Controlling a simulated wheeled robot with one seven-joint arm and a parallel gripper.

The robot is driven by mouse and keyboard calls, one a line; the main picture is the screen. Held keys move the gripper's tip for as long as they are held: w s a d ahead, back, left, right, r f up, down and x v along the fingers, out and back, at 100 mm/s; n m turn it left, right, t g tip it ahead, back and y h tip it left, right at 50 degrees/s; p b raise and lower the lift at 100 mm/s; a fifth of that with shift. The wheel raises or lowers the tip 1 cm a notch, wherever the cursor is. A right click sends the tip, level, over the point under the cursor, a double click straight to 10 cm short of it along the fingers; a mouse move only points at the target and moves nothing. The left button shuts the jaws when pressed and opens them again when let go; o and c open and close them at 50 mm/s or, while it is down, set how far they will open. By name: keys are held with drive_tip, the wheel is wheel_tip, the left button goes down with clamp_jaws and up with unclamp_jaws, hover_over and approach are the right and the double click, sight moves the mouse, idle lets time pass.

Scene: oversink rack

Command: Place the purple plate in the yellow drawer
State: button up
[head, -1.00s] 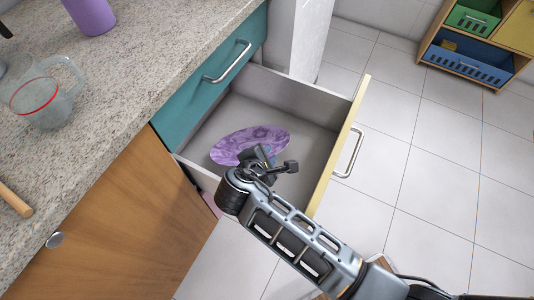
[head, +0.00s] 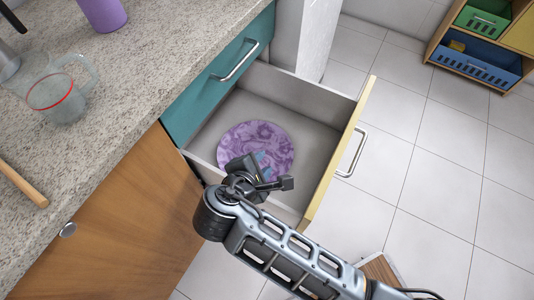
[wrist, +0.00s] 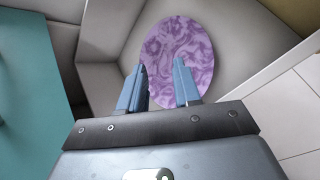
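The purple marbled plate (head: 262,138) is inside the open yellow drawer (head: 342,150) and appears to lie flat on its grey floor. In the wrist view the plate (wrist: 190,45) shows beyond my fingertips. My gripper (wrist: 159,80) is open, with its two blue fingers apart and nothing seen held between them. In the head view my gripper (head: 262,165) is over the near part of the drawer and hides the plate's lower edge. I cannot tell exactly how far the fingertips are above the plate.
A teal drawer front (head: 220,75) stands left of the open drawer, beneath the granite counter (head: 120,95). A glass jug (head: 58,98) and a purple cup (head: 102,12) stand on the counter.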

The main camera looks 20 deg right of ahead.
drive_tip(key=shift+v, duration=1.5)
drive_tip(key=shift+s+f, duration=0.1)
